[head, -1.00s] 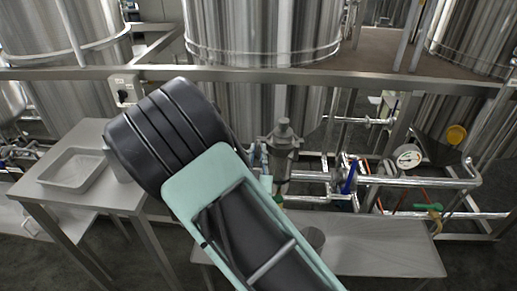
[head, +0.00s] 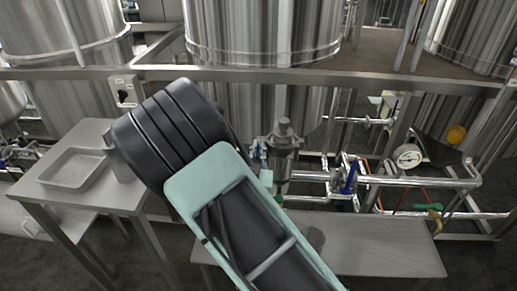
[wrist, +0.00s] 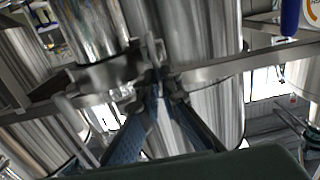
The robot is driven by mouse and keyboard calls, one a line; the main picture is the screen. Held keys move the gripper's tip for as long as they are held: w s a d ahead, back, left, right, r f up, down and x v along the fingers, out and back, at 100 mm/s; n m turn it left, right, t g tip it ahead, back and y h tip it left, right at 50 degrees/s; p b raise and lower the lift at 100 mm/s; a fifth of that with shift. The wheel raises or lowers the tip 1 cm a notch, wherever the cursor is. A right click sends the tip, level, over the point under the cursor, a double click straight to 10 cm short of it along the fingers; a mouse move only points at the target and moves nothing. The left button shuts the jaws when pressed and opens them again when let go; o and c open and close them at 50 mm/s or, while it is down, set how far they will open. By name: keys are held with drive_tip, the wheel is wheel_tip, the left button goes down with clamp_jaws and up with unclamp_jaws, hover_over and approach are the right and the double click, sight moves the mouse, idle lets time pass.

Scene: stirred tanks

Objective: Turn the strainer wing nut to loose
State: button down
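The strainer (head: 284,139) is an upright grey metal housing, just right of my arm in the head view. In the wrist view its shiny body (wrist: 92,28) fills the upper left, with a clamp band (wrist: 104,74) around it. My gripper (wrist: 163,86) has two blue textured fingers with tips close together at the clamp's right side. A small dark piece, perhaps the wing nut (wrist: 155,52), stands right at the tips. I cannot tell whether the fingers grip it.
A steel side table with a shallow tray (head: 72,185) stands at left. A low bench (head: 385,246) lies below the strainer. Pipes with a blue-handled valve (head: 350,177) and a round gauge (head: 408,157) run to the right. A frame rail (head: 330,77) crosses behind.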

drive_tip(key=shift+a+f+n+p, duration=0.35)
drive_tip(key=shift+a+n+p, duration=0.1)
drive_tip(key=shift+n, duration=2.45)
drive_tip(key=shift+a+f+n+p, duration=0.3)
drive_tip(key=shift+f+n+p, duration=0.15)
drive_tip(key=shift+n, duration=2.45)
drive_tip(key=shift+a+f+n+p, duration=0.3)
drive_tip(key=shift+a+n+p, duration=0.15)
drive_tip(key=shift+n, duration=2.45)
drive_tip(key=c, duration=2.4)
unclamp_jaws()
